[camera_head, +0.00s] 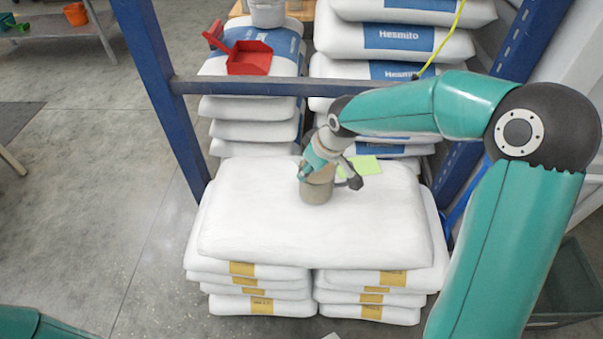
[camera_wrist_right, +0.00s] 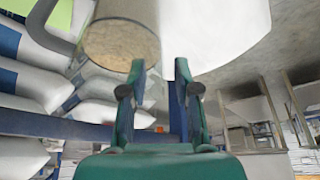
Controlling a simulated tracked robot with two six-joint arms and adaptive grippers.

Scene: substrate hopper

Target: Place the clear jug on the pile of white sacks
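The clear jug (camera_head: 317,190), with brownish contents, appears to stand upright on the pile of white sacks (camera_head: 250,220), near the middle of the top sack. Its handle points right. My right gripper (camera_head: 328,175) is low over the jug, coming from the right and partly hiding its rim. In the right wrist view the jug (camera_wrist_right: 115,42) shows at the top, and the two fingers (camera_wrist_right: 159,70) stand apart, one overlapping the jug's edge. I see no grip on it. My left gripper is out of view; only a bit of teal arm shows bottom left.
A green sheet (camera_head: 362,165) lies behind the jug. A blue rack with a crossbar (camera_head: 260,87) stands behind and beside the sacks. Farther back, a red scoop (camera_head: 249,58) and a grey bucket (camera_head: 267,13) sit on labelled sacks. The front of the top sack is clear.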

